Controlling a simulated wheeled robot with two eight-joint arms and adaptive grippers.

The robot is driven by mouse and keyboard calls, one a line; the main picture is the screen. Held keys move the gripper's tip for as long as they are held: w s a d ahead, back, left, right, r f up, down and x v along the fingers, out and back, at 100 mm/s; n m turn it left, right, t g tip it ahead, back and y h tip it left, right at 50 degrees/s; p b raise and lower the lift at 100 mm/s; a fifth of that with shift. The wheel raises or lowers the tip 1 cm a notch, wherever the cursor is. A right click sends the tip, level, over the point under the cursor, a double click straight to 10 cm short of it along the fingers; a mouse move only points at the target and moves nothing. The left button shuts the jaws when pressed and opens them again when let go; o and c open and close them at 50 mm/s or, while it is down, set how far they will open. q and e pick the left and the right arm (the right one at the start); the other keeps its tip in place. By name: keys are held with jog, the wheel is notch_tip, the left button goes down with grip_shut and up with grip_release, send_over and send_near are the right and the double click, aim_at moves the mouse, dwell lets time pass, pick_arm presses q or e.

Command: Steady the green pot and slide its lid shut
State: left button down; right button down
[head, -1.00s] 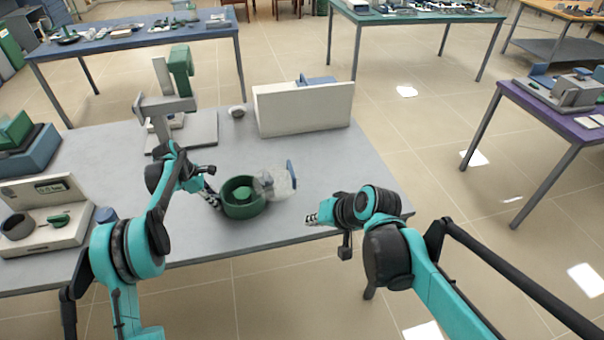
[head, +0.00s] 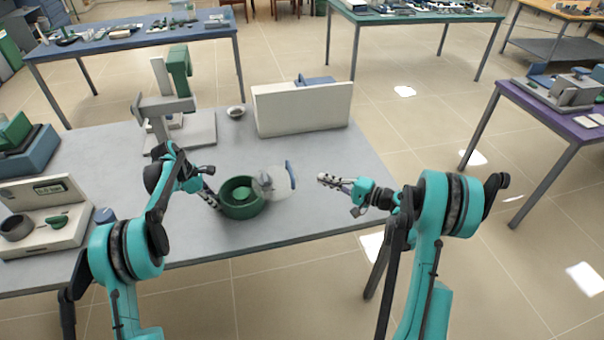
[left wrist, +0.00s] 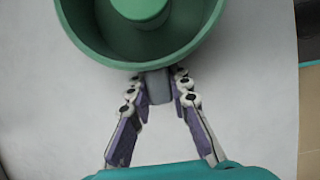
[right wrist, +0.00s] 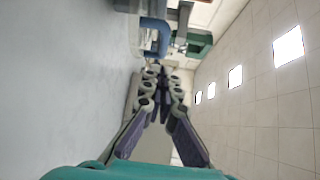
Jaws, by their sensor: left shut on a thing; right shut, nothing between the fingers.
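The green pot (head: 241,211) stands on the grey table, open at the top, with a round green knob-like piece inside. Its clear round lid (head: 275,190) sits off to the pot's right, overlapping its right rim, with an upright blue handle (head: 291,175) at its far right. My left gripper (head: 216,203) is at the pot's left side; in the left wrist view its fingers (left wrist: 158,82) are shut on a grey-blue tab on the pot's wall (left wrist: 90,40). My right gripper (head: 325,179) is shut and empty, to the right of the handle and apart from it, pointing left.
A white box-like panel (head: 302,108) stands behind the pot. A small bowl (head: 236,112) and a grey-and-green stand (head: 180,75) are at the back left. A white device with a display (head: 45,215) is at the left. The table around the lid is clear.

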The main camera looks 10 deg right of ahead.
aim_at(267, 182)
jog(key=d+f, duration=0.1)
jog(key=d+f+t+y, duration=0.1)
jog(key=d, duration=0.1)
jog(key=s+d+f+m+t, duration=0.1)
jog(key=shift+d+f, duration=0.15)
jog(key=shift+f, duration=0.1)
jog(key=s+a+r+x, duration=0.1)
jog(key=s+a+x, duration=0.1)
jog(key=x, duration=1)
jog(key=shift+w+a, duration=0.2)
jog(key=shift+w, duration=0.05)
pick_arm(q)
jog(key=shift+d, duration=0.15)
pick_arm(e)
jog(key=a, duration=1.3)
jog(key=shift+y, duration=0.3)
